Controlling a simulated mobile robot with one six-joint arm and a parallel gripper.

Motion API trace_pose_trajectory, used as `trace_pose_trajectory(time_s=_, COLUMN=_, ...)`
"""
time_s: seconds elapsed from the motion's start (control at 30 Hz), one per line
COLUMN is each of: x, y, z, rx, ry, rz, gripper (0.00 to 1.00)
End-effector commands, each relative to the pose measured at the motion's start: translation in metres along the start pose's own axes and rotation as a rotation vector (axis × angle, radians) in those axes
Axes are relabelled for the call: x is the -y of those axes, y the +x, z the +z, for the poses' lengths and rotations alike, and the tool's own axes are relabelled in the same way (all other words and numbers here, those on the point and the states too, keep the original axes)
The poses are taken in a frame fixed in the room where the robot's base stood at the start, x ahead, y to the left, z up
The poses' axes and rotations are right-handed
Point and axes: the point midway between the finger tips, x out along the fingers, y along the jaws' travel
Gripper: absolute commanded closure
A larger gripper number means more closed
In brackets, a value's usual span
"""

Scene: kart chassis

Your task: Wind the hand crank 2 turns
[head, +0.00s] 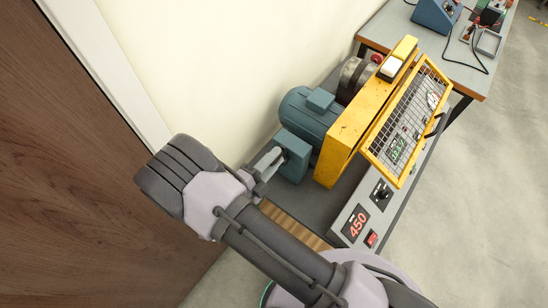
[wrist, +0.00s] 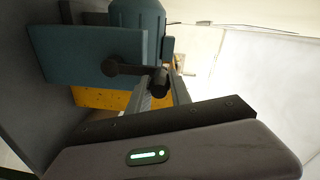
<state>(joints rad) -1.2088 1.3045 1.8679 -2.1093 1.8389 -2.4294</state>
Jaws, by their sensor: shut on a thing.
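The hand crank sits on the side of a teal box (head: 292,158) at the near end of the machine. In the wrist view, its dark arm (wrist: 132,69) runs right from a round hub on the teal box (wrist: 75,55) to the dark grip. My gripper (head: 270,163) reaches the crank from the left in the head view. Its fingers, seen in the wrist view (wrist: 160,88), are shut on the crank's grip. The fingers and the gripper body hide part of the grip.
A teal motor (head: 308,115) and a yellow guard (head: 350,135) with a mesh panel (head: 405,120) stand behind the crank. A cream wall (head: 220,60) and brown door (head: 70,150) lie left.

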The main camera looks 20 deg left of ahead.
Motion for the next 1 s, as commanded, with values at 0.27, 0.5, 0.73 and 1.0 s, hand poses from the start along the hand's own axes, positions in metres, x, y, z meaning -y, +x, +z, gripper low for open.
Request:
trace_pose_trajectory(time_s=0.27, x=0.0013, y=-0.0003, z=0.001, rx=0.002, ry=0.005, rz=-0.001, gripper=1.0)
trace_pose_trajectory(time_s=0.5, x=0.0012, y=-0.0004, z=0.001, rx=0.002, ry=0.005, rz=-0.001, gripper=1.0)
trace_pose_trajectory(time_s=0.73, x=0.0007, y=-0.0002, z=0.0007, rx=0.002, ry=0.003, rz=-0.001, gripper=0.54)
trace_pose_trajectory(time_s=1.0, x=0.0003, y=-0.0001, z=0.0003, rx=0.001, ry=0.002, rz=0.0, gripper=0.54)
